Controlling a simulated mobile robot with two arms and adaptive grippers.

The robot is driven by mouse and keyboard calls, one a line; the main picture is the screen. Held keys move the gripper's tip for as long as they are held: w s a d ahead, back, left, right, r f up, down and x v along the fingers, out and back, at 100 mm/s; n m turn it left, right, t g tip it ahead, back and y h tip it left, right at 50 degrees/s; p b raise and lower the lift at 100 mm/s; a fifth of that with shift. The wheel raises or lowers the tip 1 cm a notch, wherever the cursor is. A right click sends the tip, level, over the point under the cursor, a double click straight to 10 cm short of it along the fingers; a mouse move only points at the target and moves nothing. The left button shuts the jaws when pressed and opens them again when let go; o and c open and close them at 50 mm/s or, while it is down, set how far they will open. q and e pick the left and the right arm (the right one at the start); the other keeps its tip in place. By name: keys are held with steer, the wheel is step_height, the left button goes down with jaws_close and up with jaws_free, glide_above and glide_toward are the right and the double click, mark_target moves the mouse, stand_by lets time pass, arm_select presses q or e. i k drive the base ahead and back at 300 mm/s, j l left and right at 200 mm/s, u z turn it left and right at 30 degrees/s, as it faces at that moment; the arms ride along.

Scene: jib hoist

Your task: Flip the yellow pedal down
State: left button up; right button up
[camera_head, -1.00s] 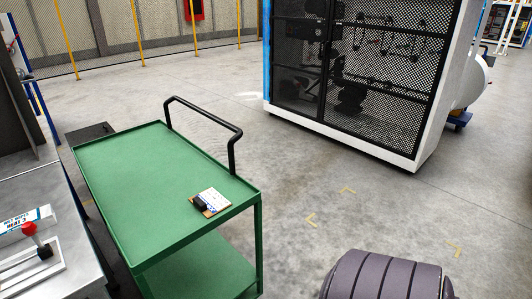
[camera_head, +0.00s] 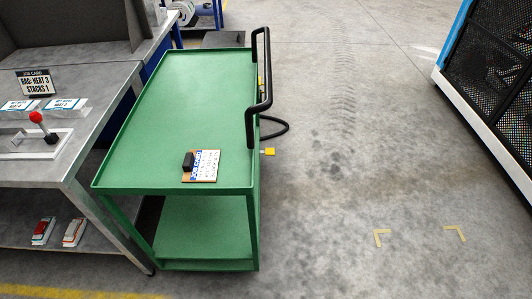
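A small yellow piece (camera_head: 269,152) sticks out low at the right side of the green cart (camera_head: 176,85), just below the cart's black handle (camera_head: 262,90). It looks like a pedal, and it is too small to tell whether it is up or down. Another bit of yellow (camera_head: 261,82) shows farther back, mostly behind the handle. A black curved bar or hose (camera_head: 282,127) loops out beside the near yellow piece. Neither of my grippers is in view.
A clipboard (camera_head: 205,165) lies on the cart's top. A grey workbench (camera_head: 85,82) with a red-knobbed lever (camera_head: 37,118) stands close on the left. A mesh-fronted cabinet (camera_head: 495,85) stands at the right. The concrete floor (camera_head: 355,130) between cart and cabinet is clear.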

mark_target(268, 151)
steer(key=i+l, duration=0.1)
steer(key=l, duration=0.4)
steer(key=i+l, duration=0.2)
steer(key=l, duration=0.15)
steer(key=i+l+u, duration=0.1)
steer(key=l, duration=0.2)
steer(key=i+l+u, duration=0.1)
steer(key=l, duration=0.25)
steer(key=i+l, duration=0.25)
steer(key=i+l+u, duration=0.1)
steer(key=l, duration=0.35)
steer(key=i+l+u, duration=0.1)
steer(key=i, duration=0.4)
steer(key=i+l+u, duration=0.1)
steer(key=i, duration=0.35)
steer(key=i+l, duration=0.15)
steer(key=i, duration=0.35)
steer(key=i+l+u, duration=0.15)
steer(key=i, duration=0.35)
